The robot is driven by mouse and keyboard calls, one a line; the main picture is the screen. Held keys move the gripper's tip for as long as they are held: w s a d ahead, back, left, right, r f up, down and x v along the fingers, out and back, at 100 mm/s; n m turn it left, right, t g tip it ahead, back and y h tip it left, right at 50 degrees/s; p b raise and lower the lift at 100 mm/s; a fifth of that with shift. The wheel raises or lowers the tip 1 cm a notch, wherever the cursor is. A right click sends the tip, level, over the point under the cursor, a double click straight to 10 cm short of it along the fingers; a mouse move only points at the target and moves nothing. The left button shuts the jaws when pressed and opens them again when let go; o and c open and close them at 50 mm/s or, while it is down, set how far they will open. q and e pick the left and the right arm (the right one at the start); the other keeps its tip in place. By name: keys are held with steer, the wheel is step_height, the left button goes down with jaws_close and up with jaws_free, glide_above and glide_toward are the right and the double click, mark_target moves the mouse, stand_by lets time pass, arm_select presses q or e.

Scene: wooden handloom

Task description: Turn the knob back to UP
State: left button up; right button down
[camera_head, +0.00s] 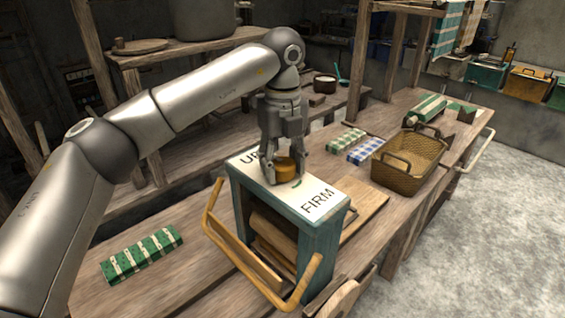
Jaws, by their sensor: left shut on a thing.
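The knob (286,169) is a round, orange-brown piece on the white top panel of a teal box (338,216). The panel (318,201) reads FIRM at the front right; the start of another word, "U", shows at the back left, the rest hidden by my gripper. My left gripper (284,172) points down from above and is shut on the knob, with a finger on each side of it. A small green mark shows on the panel in front of the knob. Which word the knob points to cannot be told. My right gripper is not in view.
A yellow-brown handle bar (250,262) sticks out at the box's front. A green-striped cloth (142,253) lies left, two checked cloths (365,150) and a wicker basket (408,160) right. Shelves (185,45) stand behind. The bench is clear between box and left cloth.

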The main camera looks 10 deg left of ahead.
mark_target(282, 162)
arm_select(q)
steer(key=o, duration=0.8)
steer(key=shift+w+r, duration=0.15)
steer(key=shift+r, duration=0.1)
steer(key=shift+c, duration=0.2)
steer(key=shift+o, duration=1.2)
steer(key=shift+f, duration=0.15)
step_height(282, 162, up, 12)
